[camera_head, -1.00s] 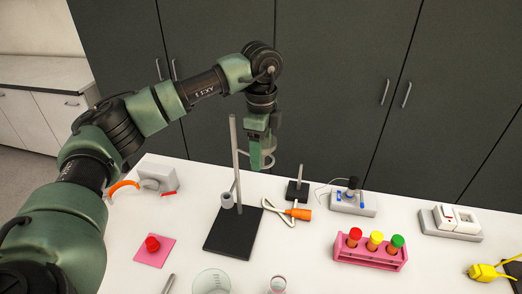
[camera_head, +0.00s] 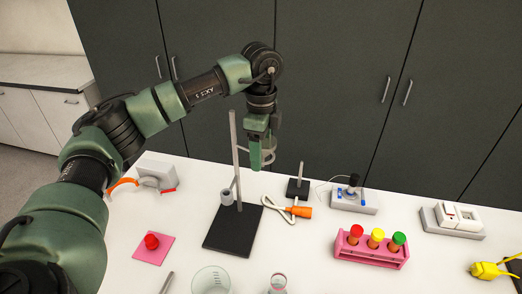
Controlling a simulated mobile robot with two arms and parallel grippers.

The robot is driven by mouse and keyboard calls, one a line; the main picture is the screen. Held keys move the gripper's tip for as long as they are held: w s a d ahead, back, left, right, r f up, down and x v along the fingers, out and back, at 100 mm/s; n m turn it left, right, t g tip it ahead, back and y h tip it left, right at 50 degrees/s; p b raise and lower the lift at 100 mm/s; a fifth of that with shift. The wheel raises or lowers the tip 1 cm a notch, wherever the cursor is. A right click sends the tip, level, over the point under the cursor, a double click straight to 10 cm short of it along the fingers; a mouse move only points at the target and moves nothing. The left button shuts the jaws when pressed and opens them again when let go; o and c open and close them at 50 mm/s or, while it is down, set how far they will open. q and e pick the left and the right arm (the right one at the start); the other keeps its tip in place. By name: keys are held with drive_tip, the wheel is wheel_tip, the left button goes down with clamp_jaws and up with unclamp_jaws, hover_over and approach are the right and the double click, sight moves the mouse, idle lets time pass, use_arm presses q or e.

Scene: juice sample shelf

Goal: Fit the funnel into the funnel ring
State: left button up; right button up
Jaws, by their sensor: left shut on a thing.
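My left gripper (camera_head: 257,153) points down just right of the upright rod (camera_head: 235,150) of a stand with a black base (camera_head: 229,240). The held thing shows above the table's far edge, against the dark cabinets. A small grey ring-like holder (camera_head: 227,198) sits low on the left of the rod and may be the funnel ring. I cannot tell any contact between funnel and stand. My right gripper is not in view.
An orange-handled tool (camera_head: 298,211) lies right of the stand. A pink rack (camera_head: 370,254) holds capped tubes. A red-topped thing sits on a pink mat (camera_head: 153,250). A glass beaker (camera_head: 211,280) stands in front. The table between the rack and stand base is mostly clear.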

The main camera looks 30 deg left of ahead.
use_arm(q)
drive_tip(key=shift+f+b, duration=0.45)
drive_tip(key=shift+f, duration=0.25)
drive_tip(key=o, duration=1.4)
drive_tip(key=shift+r, duration=0.1)
drive_tip(key=shift+w+r, duration=0.1)
drive_tip(key=shift+r, duration=0.2)
wheel_tip(320, 180, up, 6)
drive_tip(key=b, duration=0.2)
drive_tip(key=shift+r+b, duration=0.1)
drive_tip(key=shift+b, duration=0.3)
drive_tip(key=shift+r, duration=0.45)
